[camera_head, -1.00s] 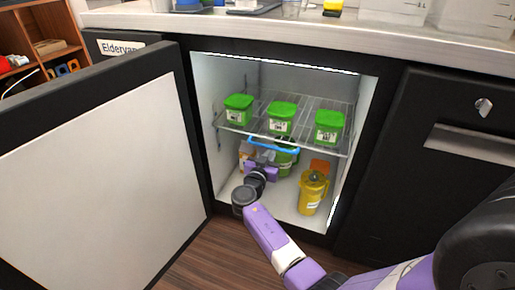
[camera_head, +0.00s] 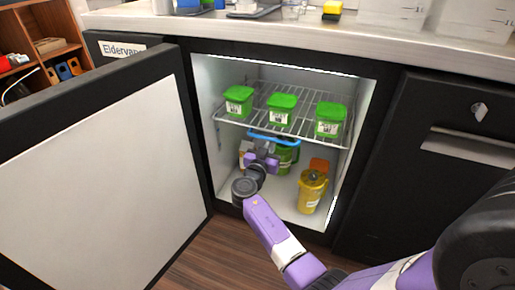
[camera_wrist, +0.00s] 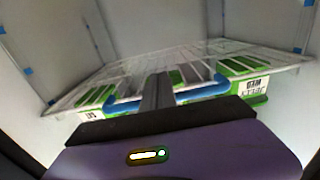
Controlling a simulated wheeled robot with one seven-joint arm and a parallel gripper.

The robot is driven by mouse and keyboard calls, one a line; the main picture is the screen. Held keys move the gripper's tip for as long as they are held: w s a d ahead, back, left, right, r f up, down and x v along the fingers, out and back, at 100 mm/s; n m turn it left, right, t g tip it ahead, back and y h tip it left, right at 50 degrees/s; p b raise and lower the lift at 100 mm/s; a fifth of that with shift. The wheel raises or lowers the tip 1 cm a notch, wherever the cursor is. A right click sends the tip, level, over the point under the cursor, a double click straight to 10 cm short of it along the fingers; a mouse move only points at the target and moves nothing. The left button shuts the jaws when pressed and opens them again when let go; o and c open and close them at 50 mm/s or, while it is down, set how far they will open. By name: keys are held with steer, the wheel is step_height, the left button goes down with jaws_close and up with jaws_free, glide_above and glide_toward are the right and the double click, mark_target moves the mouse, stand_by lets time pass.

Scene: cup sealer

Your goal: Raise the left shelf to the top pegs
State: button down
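A wire shelf (camera_head: 305,98) with a blue front handle (camera_head: 273,139) is inside the lit, open cabinet. It carries three green-lidded tubs: left (camera_head: 239,102), middle (camera_head: 282,109) and right (camera_head: 330,120). The wrist view looks up at the shelf's underside (camera_wrist: 140,66), with the handle (camera_wrist: 205,91) crossing at my fingers. My gripper (camera_wrist: 157,93) is shut on the handle at its middle; in the head view my gripper (camera_head: 263,158) is below the shelf front. Small blue marks (camera_wrist: 28,72) dot the walls; whether they are pegs I cannot tell. The shelf's seating at the walls is unclear.
A yellow jug (camera_head: 312,190) stands on the cabinet floor at the right, with an orange item (camera_head: 319,165) behind it. A green container (camera_head: 286,158) is behind my gripper. The open door (camera_head: 90,180) bounds the left; a closed drawer front (camera_head: 440,170) is right.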

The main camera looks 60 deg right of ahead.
steer(key=shift+d+r+p, duration=0.1)
steer(key=shift+r+p, duration=0.35)
steer(key=shift+r, duration=1)
steer(key=shift+a+f, duration=0.15)
steer(key=shift+a, duration=0.7)
steer(key=shift+a+b, duration=0.3)
steer(key=shift+a, duration=1.2)
steer(key=shift+s+a+f, duration=0.2)
steer(key=shift+a, duration=0.45)
steer(key=shift+s+a, duration=0.1)
steer(key=shift+a, duration=0.75)
steer(key=b, duration=0.4)
glide_toward(271, 138)
steer(key=shift+s+a+f, duration=0.2)
steer(key=shift+a+f, duration=0.4)
steer(key=shift+a, duration=0.15)
steer(key=shift+s+a+f, duration=0.15)
steer(key=shift+a+f, duration=0.5)
steer(key=shift+a, duration=0.05)
